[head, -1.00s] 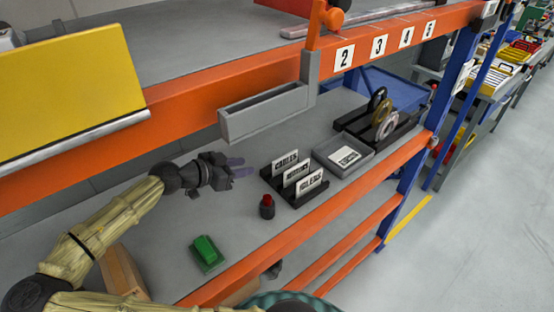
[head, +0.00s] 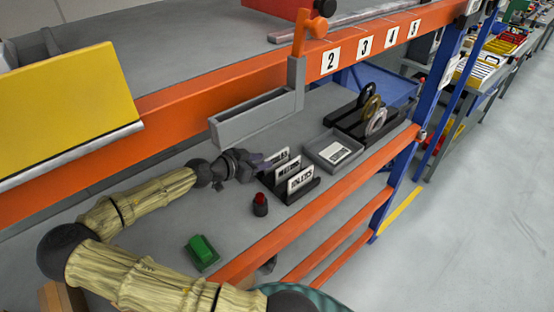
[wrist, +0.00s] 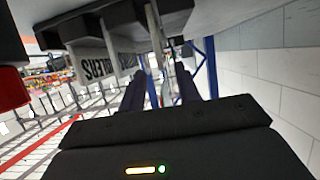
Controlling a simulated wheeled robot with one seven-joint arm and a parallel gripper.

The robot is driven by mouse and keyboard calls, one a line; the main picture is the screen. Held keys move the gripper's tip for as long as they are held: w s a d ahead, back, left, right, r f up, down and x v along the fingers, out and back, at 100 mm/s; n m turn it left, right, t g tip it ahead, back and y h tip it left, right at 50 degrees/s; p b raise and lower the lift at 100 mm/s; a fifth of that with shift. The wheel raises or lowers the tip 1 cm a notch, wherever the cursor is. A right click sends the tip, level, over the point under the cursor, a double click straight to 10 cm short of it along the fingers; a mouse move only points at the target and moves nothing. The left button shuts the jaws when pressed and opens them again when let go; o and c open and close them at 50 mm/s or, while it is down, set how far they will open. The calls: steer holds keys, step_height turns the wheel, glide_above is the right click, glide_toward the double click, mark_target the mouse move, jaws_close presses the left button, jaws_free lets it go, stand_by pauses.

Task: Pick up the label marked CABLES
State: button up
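The CABLES label (head: 278,156) is a white plate standing upright at the far end of a black slotted holder (head: 299,197), partly covered by my gripper. Two similar white labels stand in front of it, the middle label (head: 287,169) and the front label (head: 301,180). My gripper (head: 264,161) is at the left end of the CABLES label. In the wrist view its two dark fingers (wrist: 169,76) are apart, with thin white plate edges showing between and just beyond them. Whether they touch a label cannot be told.
A grey tray (head: 312,153) with a white card lies right of the holder. A dark rack with rings (head: 347,125) stands behind it. A red-topped black object (head: 260,204) and a green block (head: 201,250) are nearer.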

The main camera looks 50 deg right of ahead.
mark_target(277, 158)
steer(key=shift+x, duration=1.2)
steer(key=p+x, duration=0.2)
steer(key=x, duration=0.2)
steer(key=shift+d+f, duration=0.1)
steer(key=shift+d, duration=0.15)
steer(key=shift+w+d+f+p, duration=0.1)
steer(key=shift+d+f+p, duration=0.15)
steer(key=shift+f+p, duration=0.05)
jaws_close()
